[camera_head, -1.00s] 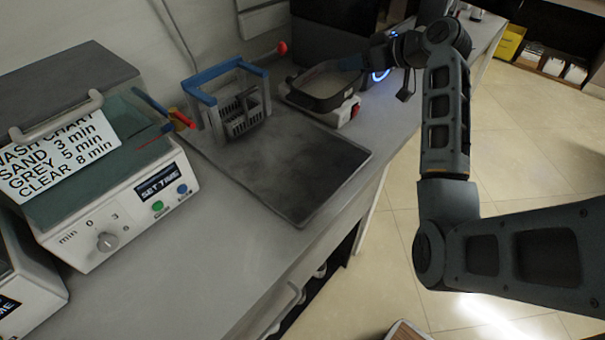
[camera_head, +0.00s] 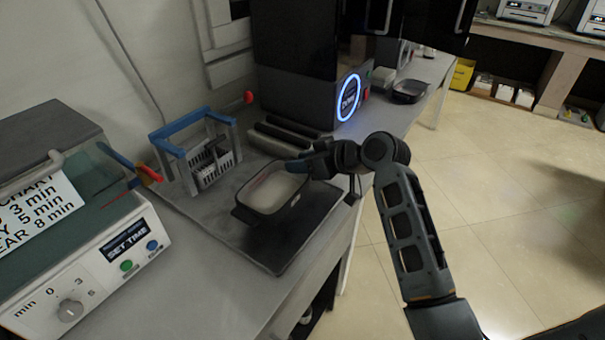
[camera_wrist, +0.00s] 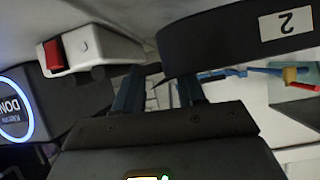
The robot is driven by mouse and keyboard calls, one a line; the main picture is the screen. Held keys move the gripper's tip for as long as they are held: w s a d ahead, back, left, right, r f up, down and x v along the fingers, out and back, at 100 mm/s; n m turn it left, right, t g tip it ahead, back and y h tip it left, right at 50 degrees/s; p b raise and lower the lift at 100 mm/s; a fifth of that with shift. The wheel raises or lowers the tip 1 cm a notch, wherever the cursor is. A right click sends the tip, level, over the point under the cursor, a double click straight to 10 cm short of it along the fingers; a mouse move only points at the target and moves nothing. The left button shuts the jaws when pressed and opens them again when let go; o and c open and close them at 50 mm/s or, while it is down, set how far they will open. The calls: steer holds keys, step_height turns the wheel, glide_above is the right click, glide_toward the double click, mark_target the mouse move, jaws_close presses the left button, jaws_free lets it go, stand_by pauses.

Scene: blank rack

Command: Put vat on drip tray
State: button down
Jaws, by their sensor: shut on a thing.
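The vat (camera_head: 268,192) is a dark, rounded, shallow container with a pale inside. In the head view it is over the dark flat drip tray (camera_head: 283,250) on the counter. It covers part of the tray, and I cannot tell whether it touches it or hangs just above. My gripper (camera_head: 303,167) is shut on the vat's far right edge. In the wrist view the vat's dark wall (camera_wrist: 215,50) bears a label with the number 2, and my gripper's fingers (camera_wrist: 160,92) reach its edge.
A blue-handled basket (camera_head: 205,160) stands just behind the tray's left side. A washing unit (camera_head: 100,235) with a time display is at left. A dark printer (camera_head: 310,90) with a glowing ring is behind. Another dark container (camera_head: 410,91) sits farther along the counter. The tray's near part is bare.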

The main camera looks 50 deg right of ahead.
steer(key=shift+f, duration=2)
steer(key=c, duration=0.7)
jaws_free()
steer(key=shift+o, duration=0.2)
steer(key=shift+s, duration=0.1)
steer(key=v, duration=1.2)
steer(key=s+a+f+m+h, duration=0.1)
steer(key=s+a+f, duration=0.35)
steer(key=a, duration=0.25)
steer(key=s+a+f+m+h, duration=0.1)
steer(key=s+a+f, duration=0.2)
steer(key=s+a, duration=0.35)
steer(key=s+a+r+n+t+y, duration=0.2)
steer(key=s+a+r, duration=0.7)
steer(key=s+a, duration=0.2)
steer(key=shift+s+a+n+t, duration=0.3)
steer(key=shift+s+a, duration=0.05)
steer(key=shift+s, duration=0.2)
